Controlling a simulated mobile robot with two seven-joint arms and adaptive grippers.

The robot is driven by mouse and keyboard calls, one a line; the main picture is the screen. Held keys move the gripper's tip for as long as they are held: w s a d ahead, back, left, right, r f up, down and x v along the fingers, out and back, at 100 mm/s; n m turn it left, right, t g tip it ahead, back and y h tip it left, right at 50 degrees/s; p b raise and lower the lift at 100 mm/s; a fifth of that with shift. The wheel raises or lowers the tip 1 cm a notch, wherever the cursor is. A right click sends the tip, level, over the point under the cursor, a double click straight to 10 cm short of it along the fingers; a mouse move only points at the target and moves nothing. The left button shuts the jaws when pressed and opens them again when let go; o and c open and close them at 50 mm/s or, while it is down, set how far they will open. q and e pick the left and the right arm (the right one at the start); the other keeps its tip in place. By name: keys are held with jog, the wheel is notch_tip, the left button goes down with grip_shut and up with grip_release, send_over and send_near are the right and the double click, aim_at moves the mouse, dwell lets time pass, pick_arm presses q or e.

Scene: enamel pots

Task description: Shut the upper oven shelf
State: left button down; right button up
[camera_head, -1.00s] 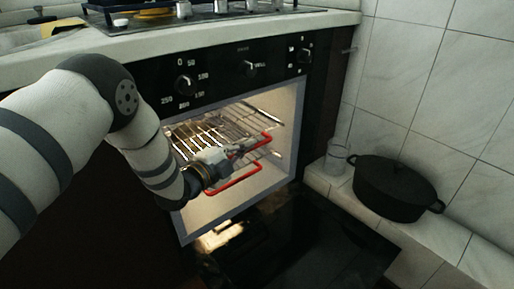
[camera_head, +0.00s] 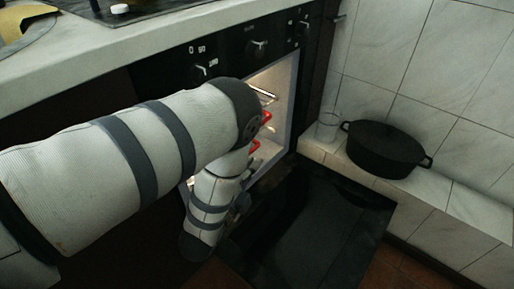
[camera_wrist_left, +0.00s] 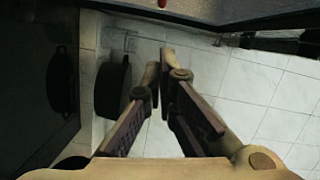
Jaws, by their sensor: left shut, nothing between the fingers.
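The upper oven shelf is a wire rack with a red front handle (camera_head: 265,117); in the head view my left arm covers most of it. A second red handle piece (camera_head: 254,145) shows lower down. How far the upper shelf sticks out cannot be told. My left gripper (camera_wrist_left: 165,62) is shut and empty in the left wrist view, its fingertips together in front of the tiled wall. In the head view it is largely hidden by my own arm near the oven opening. A small red piece (camera_wrist_left: 162,3) shows at the top of the wrist view. My right gripper is not in view.
The oven door (camera_head: 318,225) is folded down and open. A black pot (camera_head: 385,150) and a clear glass (camera_head: 327,127) stand on the tiled ledge at right. The countertop (camera_head: 150,50) lies above the oven. A tiled wall closes off the right side.

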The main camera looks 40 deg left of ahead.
pick_arm(q)
jog(key=w+a+f+b, duration=0.1)
jog(key=w+a+b, duration=0.2)
jog(key=w, duration=0.6)
jog(key=shift+a, duration=1.15)
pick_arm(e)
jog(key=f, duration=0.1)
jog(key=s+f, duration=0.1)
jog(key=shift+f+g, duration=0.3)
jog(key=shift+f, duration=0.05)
pick_arm(q)
jog(key=shift+w+f, duration=0.1)
